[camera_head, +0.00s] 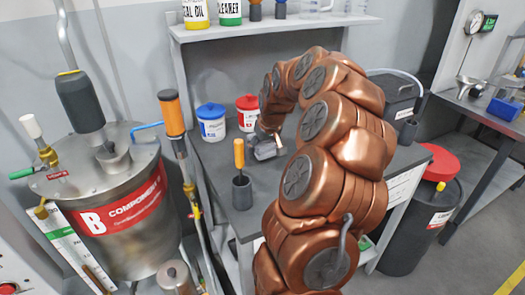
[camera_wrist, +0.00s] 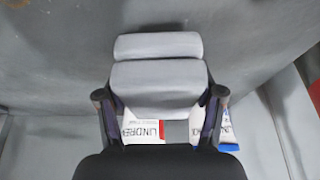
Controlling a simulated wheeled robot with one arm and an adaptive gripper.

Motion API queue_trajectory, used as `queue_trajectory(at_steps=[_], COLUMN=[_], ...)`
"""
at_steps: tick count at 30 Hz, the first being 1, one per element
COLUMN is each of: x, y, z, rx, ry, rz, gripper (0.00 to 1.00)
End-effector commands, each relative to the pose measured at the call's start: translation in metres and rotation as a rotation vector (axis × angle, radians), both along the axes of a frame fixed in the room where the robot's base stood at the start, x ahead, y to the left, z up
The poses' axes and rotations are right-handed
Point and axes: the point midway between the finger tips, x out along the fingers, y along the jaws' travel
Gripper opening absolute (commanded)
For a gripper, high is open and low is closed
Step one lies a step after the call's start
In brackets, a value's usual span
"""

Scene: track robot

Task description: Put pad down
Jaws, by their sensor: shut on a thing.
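The grey pad (camera_wrist: 158,82) is a thick, soft-looking folded block between the two dark fingers of my gripper (camera_wrist: 159,95) in the wrist view. My gripper is shut on it from both sides. In the head view the pad (camera_head: 266,149) shows as a small grey block at the end of my copper-coloured arm, over the dark top of the workbench (camera_head: 222,165). My gripper (camera_head: 270,141) is small there and partly hidden by the arm. I cannot tell whether the pad touches the bench top.
A blue-lidded tub (camera_head: 212,124) and a red-lidded tub (camera_head: 248,114) stand close behind the pad. A dark cup (camera_head: 242,194) with an orange-handled tool (camera_head: 239,153) stands at the bench's front left. A shelf (camera_head: 270,28) runs above the back.

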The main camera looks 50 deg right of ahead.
Motion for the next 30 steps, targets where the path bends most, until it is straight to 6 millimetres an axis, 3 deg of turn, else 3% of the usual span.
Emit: queue_trajectory(at_steps=[6, 20, 21, 27, 30], x=[-0.001, -0.001, -0.001, -0.001, -0.001], y=[0.0, 0.0, 0.0, 0.0, 0.0], z=[-0.02, -0.027, -0.026, -0.026, -0.026], rx=[0.002, 0.0, 0.0, 0.001, 0.001], ry=[0.003, 0.001, 0.001, 0.002, 0.002], rz=[-0.002, 0.0, 0.0, 0.0, 0.0], gripper=[0.23, 0.23, 0.69, 0.9, 0.92])
